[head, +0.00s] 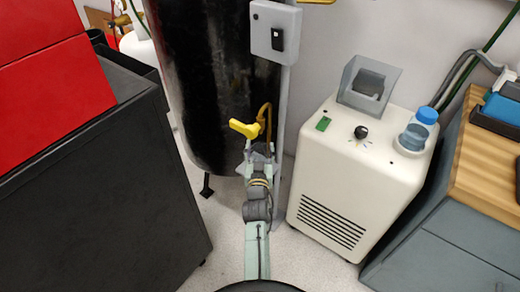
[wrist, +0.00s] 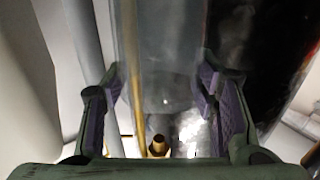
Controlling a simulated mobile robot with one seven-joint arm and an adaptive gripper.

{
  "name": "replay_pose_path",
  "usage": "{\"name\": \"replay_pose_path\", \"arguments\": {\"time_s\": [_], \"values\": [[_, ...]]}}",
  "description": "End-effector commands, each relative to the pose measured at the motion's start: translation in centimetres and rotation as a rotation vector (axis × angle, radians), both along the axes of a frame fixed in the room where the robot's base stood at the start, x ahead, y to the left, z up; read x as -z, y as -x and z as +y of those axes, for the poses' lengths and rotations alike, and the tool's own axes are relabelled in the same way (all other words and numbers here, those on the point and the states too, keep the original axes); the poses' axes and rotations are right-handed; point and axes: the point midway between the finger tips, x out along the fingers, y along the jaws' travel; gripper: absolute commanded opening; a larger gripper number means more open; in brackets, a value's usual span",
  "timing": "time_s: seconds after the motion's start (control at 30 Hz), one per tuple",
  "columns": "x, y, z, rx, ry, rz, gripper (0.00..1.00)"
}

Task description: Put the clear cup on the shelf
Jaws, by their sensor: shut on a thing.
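My gripper (head: 260,158) is in front of the black tank in the head view, beside a yellow valve handle. In the wrist view its two purple-padded fingers (wrist: 165,105) stand on either side of a see-through, greyish shape, which I take to be the clear cup (wrist: 165,65). The gripper is shut on it. The cup's outline is faint, and I cannot make it out in the head view. I cannot pick out a shelf with certainty.
The black tank (head: 205,100) with its yellow handle (head: 243,129) is close to my gripper. A white machine (head: 345,185) bearing a blue-capped jar (head: 418,132) stands right, beside a wooden-topped bench (head: 490,165). A dark cabinet (head: 90,190) stands left. Floor shows between them.

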Motion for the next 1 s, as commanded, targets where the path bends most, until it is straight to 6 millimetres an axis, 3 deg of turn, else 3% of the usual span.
{"name": "replay_pose_path", "arguments": {"time_s": [0.07, 0.1, 0.4, 1.0], "values": [[0.44, -0.01, 0.00, 0.000, 0.000, 0.000, 0.26], [0.45, -0.01, 0.00, 0.000, 0.000, 0.001, 0.54], [0.34, -0.01, 0.00, 0.000, 0.000, 0.001, 0.74], [0.01, -0.07, -0.02, 0.000, 0.000, 0.001, 0.74]]}}
